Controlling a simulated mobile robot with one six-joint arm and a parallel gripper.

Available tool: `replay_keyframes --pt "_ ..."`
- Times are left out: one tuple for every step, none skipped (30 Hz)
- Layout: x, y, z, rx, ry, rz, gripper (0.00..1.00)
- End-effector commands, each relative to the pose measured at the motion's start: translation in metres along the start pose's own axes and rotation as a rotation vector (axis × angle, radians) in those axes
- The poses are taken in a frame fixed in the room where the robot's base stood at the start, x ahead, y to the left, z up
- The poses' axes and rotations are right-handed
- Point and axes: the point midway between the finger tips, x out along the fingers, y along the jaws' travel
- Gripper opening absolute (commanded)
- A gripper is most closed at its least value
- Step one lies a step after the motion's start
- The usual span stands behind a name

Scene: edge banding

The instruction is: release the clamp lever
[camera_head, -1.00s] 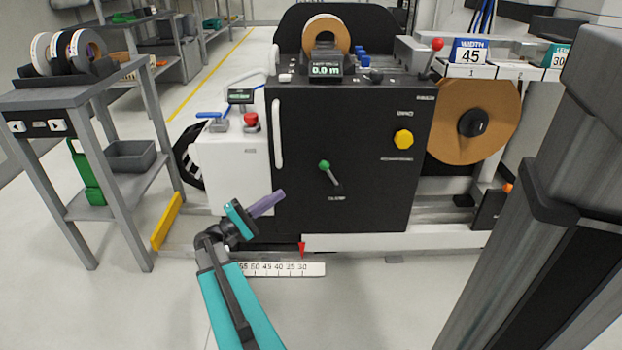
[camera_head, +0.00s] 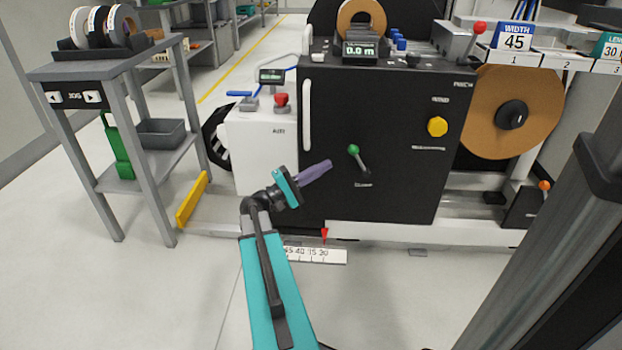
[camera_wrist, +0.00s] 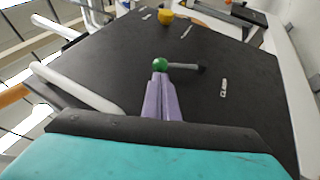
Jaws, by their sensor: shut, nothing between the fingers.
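The clamp lever (camera_head: 359,159) is a short grey rod with a green ball knob on the black front panel (camera_head: 405,190) of the machine. In the head view it slants down to the right from its knob, above a small white label. My gripper (camera_head: 329,165) has purple fingers, which are shut and empty, and points right toward the knob. In the wrist view the clamp lever (camera_wrist: 185,66) lies just beyond the tips of my gripper (camera_wrist: 160,78). The knob overlaps the fingertips there, and I cannot tell whether they touch.
A white vertical handle (camera_head: 306,115) stands on the panel's left edge. A yellow knob (camera_head: 437,127) is to the right of the lever. A red-ball lever (camera_head: 479,28) is at the upper right. A grey cart (camera_head: 115,70) stands at the left, with open floor before it.

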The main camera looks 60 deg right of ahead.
Motion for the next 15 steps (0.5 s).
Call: replay_keyframes --pt "0.007 -0.002 0.0 0.002 -0.003 0.0 0.0" --pt "0.011 -0.002 0.0 0.002 -0.003 0.0 0.0" --pt "0.017 -0.003 0.0 0.001 -0.003 0.0 0.0" --pt "0.021 -0.003 0.0 0.001 -0.003 0.0 0.0" --pt "0.025 -0.002 0.0 0.001 -0.003 0.0 0.0" --pt "0.03 -0.002 0.0 0.001 -0.003 0.001 0.0" --pt "0.034 -0.003 0.0 0.001 -0.002 0.001 0.0" --pt "0.037 -0.003 0.0 0.0 -0.002 0.001 0.0" --pt "0.042 -0.003 0.0 0.0 -0.003 0.001 0.0" --pt "0.045 -0.002 0.0 0.001 -0.002 0.001 0.0" --pt "0.048 -0.002 0.0 0.001 -0.001 0.001 0.0" --pt "0.051 -0.002 0.0 0.001 -0.001 0.001 0.0" --pt "0.054 -0.002 0.0 0.001 -0.001 0.001 0.0" --pt "0.056 -0.002 0.0 0.001 -0.002 0.001 0.0" --pt "0.059 -0.001 0.0 0.0 -0.002 0.001 0.0"
